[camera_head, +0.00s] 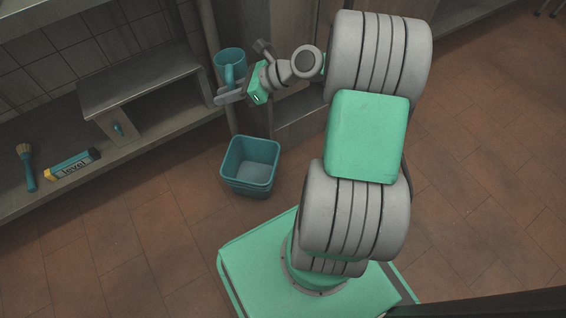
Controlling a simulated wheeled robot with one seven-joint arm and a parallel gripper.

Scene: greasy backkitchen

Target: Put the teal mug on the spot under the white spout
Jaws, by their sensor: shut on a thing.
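The teal mug (231,61) is held up at the end of my arm, above and behind the teal bin. It looks roughly upright, with its open top showing and its handle toward me. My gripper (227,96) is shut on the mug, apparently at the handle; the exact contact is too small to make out. I cannot make out a white spout or a spot under one.
A grey raised shelf (140,78) stands on the long counter (60,130), left of the mug. A small teal part (118,128) shows on its front. A teal bin (248,180) stands on the floor.

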